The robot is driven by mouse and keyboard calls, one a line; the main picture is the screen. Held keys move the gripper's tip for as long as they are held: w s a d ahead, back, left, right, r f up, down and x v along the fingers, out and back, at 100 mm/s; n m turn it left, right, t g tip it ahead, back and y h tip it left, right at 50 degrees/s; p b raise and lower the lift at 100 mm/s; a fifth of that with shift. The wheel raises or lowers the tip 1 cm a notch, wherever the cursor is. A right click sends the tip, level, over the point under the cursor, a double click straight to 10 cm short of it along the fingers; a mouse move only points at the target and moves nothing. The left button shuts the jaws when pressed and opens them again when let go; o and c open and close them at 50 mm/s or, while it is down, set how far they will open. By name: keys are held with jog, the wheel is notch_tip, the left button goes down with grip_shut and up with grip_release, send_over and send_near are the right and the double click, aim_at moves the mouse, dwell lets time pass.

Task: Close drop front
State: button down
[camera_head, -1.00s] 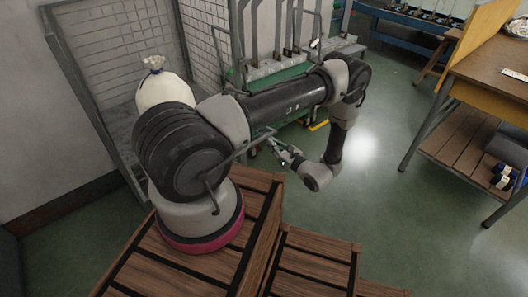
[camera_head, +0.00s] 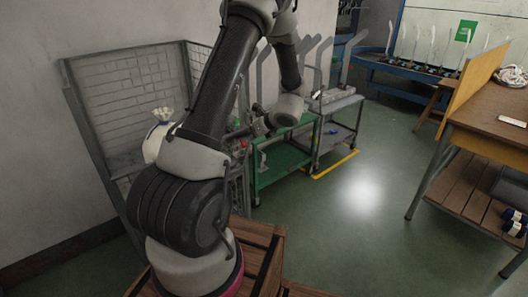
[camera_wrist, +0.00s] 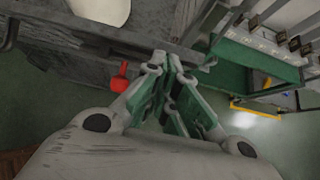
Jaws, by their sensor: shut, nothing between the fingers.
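The grey wire-mesh cage (camera_head: 125,95) stands against the wall at left, with a white tied bag (camera_head: 157,140) in it. The bag's edge also shows at the top of the wrist view (camera_wrist: 100,8). My arm hides much of the cage's front, so I cannot tell clearly how its drop front stands. In the wrist view a grey rail (camera_wrist: 110,35) crosses ahead of my gripper (camera_wrist: 168,68), and a small red part (camera_wrist: 120,78) shows left of the fingers. My gripper is shut and empty. I cannot tell whether it touches the rail.
A green cart (camera_head: 283,165) and a grey cart (camera_head: 335,135) stand right of the cage, with upright boards above them. A yellow floor line (camera_head: 335,163) runs beside them. A wooden table (camera_head: 480,120) stands at right. Open green floor lies between.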

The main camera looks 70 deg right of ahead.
jog(key=w+d+r, duration=0.3)
jog(key=w+d, duration=0.3)
jog(key=w, duration=0.4)
jog(key=shift+w+d+r, duration=0.15)
jog(key=shift+d+r, duration=0.05)
jog(key=shift+r, duration=0.05)
